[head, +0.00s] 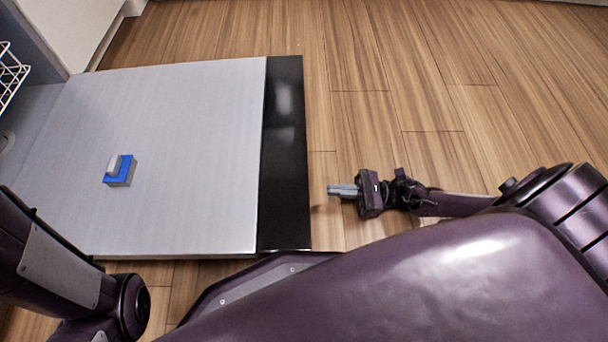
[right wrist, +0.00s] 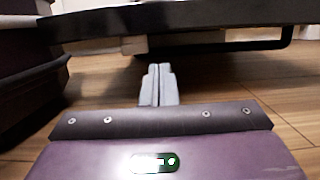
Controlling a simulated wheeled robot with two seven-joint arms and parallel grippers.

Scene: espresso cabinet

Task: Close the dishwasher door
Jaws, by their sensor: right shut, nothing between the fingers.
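The dishwasher door (head: 200,100) lies folded down, flat and open, at the left of the head view. Its inner face is pale grey with a blue and grey dispenser (head: 119,171), and a black strip (head: 284,150) runs along its outer end. My right gripper (head: 343,191) is shut and empty, just right of the black strip, with a gap of floor between. In the right wrist view its fingers (right wrist: 157,85) are together, below the dark door edge (right wrist: 200,20). My left gripper is out of view; only part of my left arm shows at lower left.
A white wire rack (head: 10,75) shows at the left edge, inside the dishwasher. A white cabinet front (head: 75,25) stands at upper left. The wooden floor (head: 430,80) is clear to the right of and beyond the door.

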